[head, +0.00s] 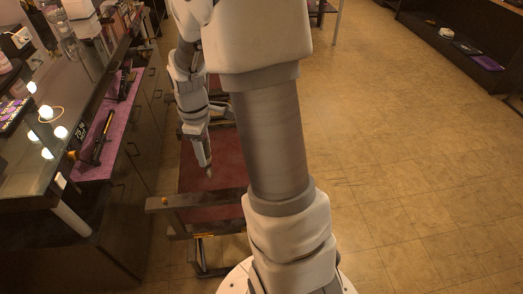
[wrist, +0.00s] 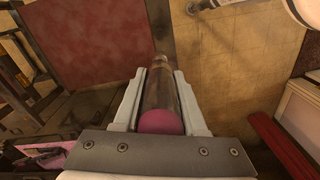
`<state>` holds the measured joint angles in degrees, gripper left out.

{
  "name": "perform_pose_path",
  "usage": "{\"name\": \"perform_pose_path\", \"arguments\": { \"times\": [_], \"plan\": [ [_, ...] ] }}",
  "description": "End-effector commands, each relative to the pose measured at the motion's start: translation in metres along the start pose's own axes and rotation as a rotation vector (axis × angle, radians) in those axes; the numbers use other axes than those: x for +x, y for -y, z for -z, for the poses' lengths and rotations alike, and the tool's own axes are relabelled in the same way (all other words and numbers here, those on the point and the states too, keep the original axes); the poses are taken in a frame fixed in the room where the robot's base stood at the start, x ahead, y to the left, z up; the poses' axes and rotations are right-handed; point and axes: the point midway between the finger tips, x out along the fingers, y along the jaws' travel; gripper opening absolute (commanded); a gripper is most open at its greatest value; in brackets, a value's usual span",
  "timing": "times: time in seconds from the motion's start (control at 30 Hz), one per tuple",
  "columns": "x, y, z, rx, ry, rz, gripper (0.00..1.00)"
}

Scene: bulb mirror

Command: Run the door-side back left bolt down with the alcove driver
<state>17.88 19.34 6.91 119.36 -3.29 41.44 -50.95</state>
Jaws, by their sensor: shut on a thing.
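My gripper (wrist: 158,82) is shut on a dark cylindrical tool with a pink end cap (wrist: 160,122), which looks like a driver. The tool points away from the wrist between the two pale fingers. In the head view my gripper (head: 204,148) hangs over a dark red surface (head: 205,212) in a low frame, with the tool's tip (head: 209,173) pointing down. The red surface also shows at upper left in the wrist view (wrist: 85,40). I cannot make out any bolt; the tip appears apart from the frame's front bar.
A dark counter (head: 60,95) with glowing bulbs runs along the left. A black tool (head: 103,138) lies on a purple mat (head: 97,164) in its recess. The front bar (head: 195,201) of the low frame lies near me. Open tiled floor (head: 410,150) is on the right.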

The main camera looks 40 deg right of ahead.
Motion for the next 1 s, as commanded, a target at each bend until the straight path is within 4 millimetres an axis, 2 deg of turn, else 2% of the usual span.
{"name": "perform_pose_path", "arguments": {
  "times": [0.3, 0.7, 1.0],
  "plan": [
    [0.003, -0.019, -0.053, -0.472, 0.0, -0.001, 0.0],
    [0.006, -0.03, -0.117, -1.063, 0.002, -0.001, 0.0],
    [0.007, -0.032, -0.141, -1.31, 0.003, -0.001, 0.0]
  ]
}}
